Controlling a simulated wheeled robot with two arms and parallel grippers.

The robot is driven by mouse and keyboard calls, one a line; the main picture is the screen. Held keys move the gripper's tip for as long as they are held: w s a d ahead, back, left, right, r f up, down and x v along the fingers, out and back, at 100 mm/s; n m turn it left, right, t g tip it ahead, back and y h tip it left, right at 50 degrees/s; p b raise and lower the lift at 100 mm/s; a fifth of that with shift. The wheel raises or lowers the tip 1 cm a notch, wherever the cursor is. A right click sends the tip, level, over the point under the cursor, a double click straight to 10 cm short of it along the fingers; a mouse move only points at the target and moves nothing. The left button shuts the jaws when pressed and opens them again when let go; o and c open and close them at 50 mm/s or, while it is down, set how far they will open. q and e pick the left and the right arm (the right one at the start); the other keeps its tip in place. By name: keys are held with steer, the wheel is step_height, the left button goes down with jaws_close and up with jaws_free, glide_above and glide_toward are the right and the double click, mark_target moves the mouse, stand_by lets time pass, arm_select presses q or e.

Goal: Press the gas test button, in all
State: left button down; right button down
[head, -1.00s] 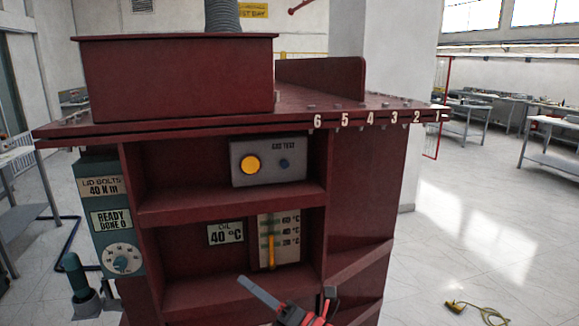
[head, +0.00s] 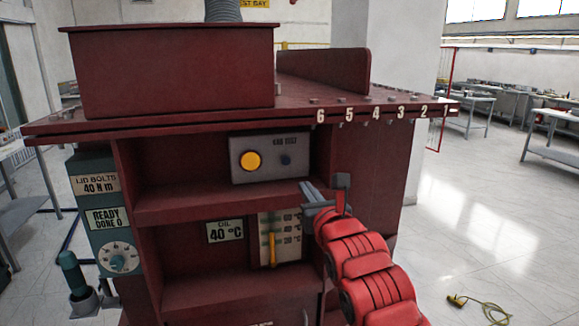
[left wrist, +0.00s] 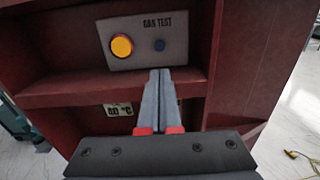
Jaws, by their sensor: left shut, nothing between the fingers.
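The grey gas test box (head: 269,170) sits on the upper shelf of the dark red transformer (head: 175,70). It carries a large round yellow-orange disc (head: 251,161) on the left and a small dark blue round button (head: 286,160) under the "GAS TEST" lettering on the right. The left wrist view also shows the disc (left wrist: 122,45) and the blue button (left wrist: 159,45). My left gripper (head: 304,184) is shut and empty. Its fingertips are just below the box, below the blue button in the left wrist view (left wrist: 160,71). My right gripper is not in view.
The shelf edge (head: 200,208) runs beneath the box. A torque tool station (head: 105,215) stands at left. The lid overhangs above, with numbered bolts. A yellow object with a cable (head: 457,301) lies on the floor right.

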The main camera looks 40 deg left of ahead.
mark_target(286, 161)
arm_select(q)
steer(key=p+x, duration=0.6)
steer(key=x, duration=0.6)
steer(key=shift+w+a+r+p, duration=0.15)
steer(key=shift+a+r+p, duration=0.05)
steer(key=shift+a+p, duration=0.1)
steer(key=shift+w+a+f, duration=0.15)
steer(key=shift+w+a, duration=0.2)
steer(key=shift+a, duration=0.05)
steer(key=shift+a+f, duration=0.1)
